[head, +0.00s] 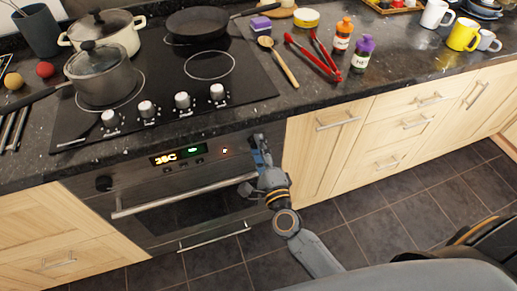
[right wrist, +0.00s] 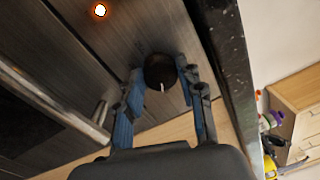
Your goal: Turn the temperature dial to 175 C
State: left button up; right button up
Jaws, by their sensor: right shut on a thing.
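The temperature dial (right wrist: 160,71) is a dark round knob with a pale pointer mark, on the right end of the oven's front panel. My right gripper (head: 259,149) is at that end of the panel and hides the dial in the head view. In the right wrist view, its two blue-grey fingers (right wrist: 163,82) are shut on the dial, one on each side. The oven display (head: 178,157) shows orange characters that look like 38C, though small and blurred, with a green field beside them. My left gripper is not in view.
An orange light (head: 225,150) glows on the panel. The oven handle (head: 185,195) juts out below the panel, left of my gripper. A second dark knob (head: 104,183) is at the panel's left end. The worktop edge overhangs above, and pans stand on the hob (head: 165,75).

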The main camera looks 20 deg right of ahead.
jog(key=m, duration=0.7)
jog(key=shift+m+b, duration=0.3)
jog(key=shift+b, duration=0.1)
jog(key=m, duration=0.6)
jog(key=shift+g+h, duration=0.3)
jog(key=shift+m, duration=0.3)
jog(key=o, duration=1.2)
jog(key=shift+r, duration=0.1)
jog(key=s, duration=1.2)
jog(key=shift+a, duration=0.2)
